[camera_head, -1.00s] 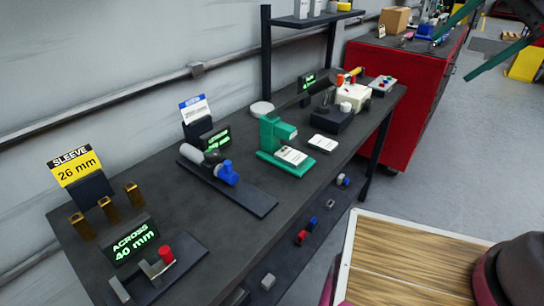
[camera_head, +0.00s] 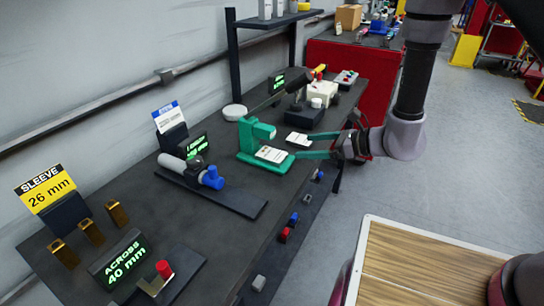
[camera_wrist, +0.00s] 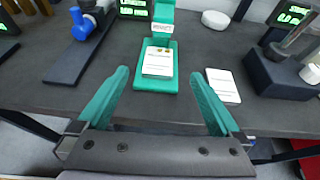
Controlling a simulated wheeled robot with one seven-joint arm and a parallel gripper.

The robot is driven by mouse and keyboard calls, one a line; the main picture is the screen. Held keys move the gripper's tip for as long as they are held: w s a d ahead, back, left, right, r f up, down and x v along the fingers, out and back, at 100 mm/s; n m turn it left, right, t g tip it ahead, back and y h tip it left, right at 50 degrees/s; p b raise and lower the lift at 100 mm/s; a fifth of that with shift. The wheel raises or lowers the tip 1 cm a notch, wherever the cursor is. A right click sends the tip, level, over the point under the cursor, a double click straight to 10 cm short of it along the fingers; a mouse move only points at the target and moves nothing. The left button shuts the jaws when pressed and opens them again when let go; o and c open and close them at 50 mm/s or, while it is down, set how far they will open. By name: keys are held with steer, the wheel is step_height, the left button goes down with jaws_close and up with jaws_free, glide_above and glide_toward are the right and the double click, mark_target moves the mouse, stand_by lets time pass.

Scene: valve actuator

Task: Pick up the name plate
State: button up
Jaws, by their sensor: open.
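Two white plates with dark print are in view, and I cannot tell which is the name plate. One plate (camera_head: 271,154) lies on the base of a green press-like stand (camera_head: 246,138); it also shows in the wrist view (camera_wrist: 158,61). The other plate (camera_head: 297,139) lies flat on the table, right of the stand, and shows in the wrist view too (camera_wrist: 223,86). My gripper (camera_head: 303,146) is open and empty, its green fingers pointing towards the stand. In the wrist view my gripper (camera_wrist: 160,74) has the stand's base ahead between its fingertips; the loose plate is beyond the right finger.
The dark table (camera_head: 225,225) holds a blue-and-grey fixture (camera_head: 208,176) left of the stand. A dark block with a clear cylinder (camera_wrist: 285,70) stands right of the loose plate. A sleeve sign (camera_head: 45,188) and brass pieces are at the near left.

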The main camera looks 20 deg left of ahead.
glide_toward(271, 153)
steer(key=shift+s+a+f+m, duration=0.1)
steer(key=shift+a+f+m, duration=0.2)
steer(key=shift+a, duration=0.35)
steer(key=shift+x, duration=3.1)
steer(key=shift+d, duration=0.1)
steer(key=c, duration=1.4)
